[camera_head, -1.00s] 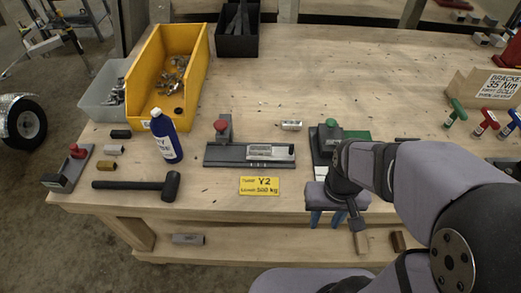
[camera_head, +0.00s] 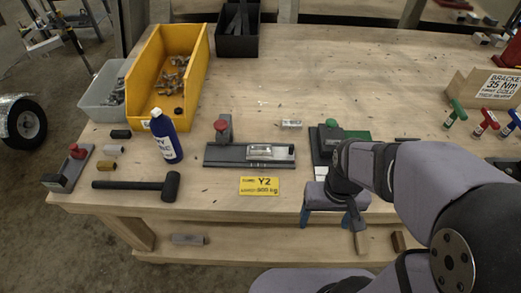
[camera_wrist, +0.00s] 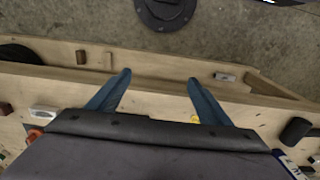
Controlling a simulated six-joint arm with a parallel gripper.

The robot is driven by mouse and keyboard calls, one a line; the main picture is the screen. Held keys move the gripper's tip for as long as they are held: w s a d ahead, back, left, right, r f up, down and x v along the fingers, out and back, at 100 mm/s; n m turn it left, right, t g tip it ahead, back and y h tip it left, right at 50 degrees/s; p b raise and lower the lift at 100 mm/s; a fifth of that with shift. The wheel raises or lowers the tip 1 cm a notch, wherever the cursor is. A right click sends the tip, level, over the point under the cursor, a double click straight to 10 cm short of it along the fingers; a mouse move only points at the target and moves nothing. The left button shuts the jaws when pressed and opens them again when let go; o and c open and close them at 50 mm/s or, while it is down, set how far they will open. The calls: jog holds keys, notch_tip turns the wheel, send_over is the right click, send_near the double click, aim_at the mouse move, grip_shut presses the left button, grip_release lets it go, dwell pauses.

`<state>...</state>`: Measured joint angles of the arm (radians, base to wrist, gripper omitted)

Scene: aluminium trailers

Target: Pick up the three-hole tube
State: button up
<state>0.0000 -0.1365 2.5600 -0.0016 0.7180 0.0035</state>
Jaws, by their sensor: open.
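I cannot make out holes on any part, so I cannot tell which is the three-hole tube. A silver tube-like piece (camera_head: 290,124) lies on the bench top. A pale metal piece (camera_head: 260,152) lies on the dark fixture (camera_head: 222,156) with a red knob. A grey tube (camera_head: 188,239) lies on the lower shelf, and it also shows in the wrist view (camera_wrist: 225,77). My gripper (camera_wrist: 160,76) is open and empty, its blue fingers wide apart. In the head view it is at the bench's front edge, right of the yellow Y2 label (camera_head: 259,186).
A yellow bin (camera_head: 140,70) with metal parts stands back left beside a blue bottle (camera_head: 165,137). A black mallet (camera_head: 171,186) lies front left. A green-knobbed fixture (camera_head: 322,150) is close behind my gripper. Wooden blocks (camera_head: 398,241) are on the shelf. The bench's back middle is clear.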

aim_at(261, 150)
jog(key=w+a+f+t+b, duration=0.1)
jog(key=w+a+b, duration=0.1)
jog(key=w+a, duration=0.1)
jog(key=w+a+f+t+y+b, duration=0.1)
jog(key=w+a+f+t+b, duration=0.1)
jog(key=w+a, duration=0.1)
jog(key=w+a+f+n+t+y+b, duration=0.1)
jog(key=w+a+t+b, duration=0.1)
jog(key=w+a, duration=0.2)
jog(key=shift+w+a+f, duration=0.1)
jog(key=shift+a+f, duration=0.1)
jog(key=shift+f, duration=0.1)
jog(key=w+a+t+b, duration=0.2)
jog(key=w+a+b, duration=0.1)
jog(key=w+a+t+b, duration=0.3)
jog(key=w, duration=0.1)
jog(key=shift+w+a+t, duration=0.15)
jog(key=shift+t, duration=0.15)
jog(key=shift+w+r+m+t+h+b, duration=0.15)
jog(key=shift+w+r+t+h+b, duration=0.1)
jog(key=shift+t+b, duration=0.3)
jog(key=shift+w+r+m+t+h+b, duration=0.15)
jog(key=shift+t+h+b, duration=0.1)
jog(key=shift+t+b, duration=0.25)
jog(key=shift+d+r+t+h, duration=0.35)
jog(key=shift+r+t+h, duration=0.1)
jog(key=shift+h, duration=0.05)
jog(key=shift+w, duration=0.15)
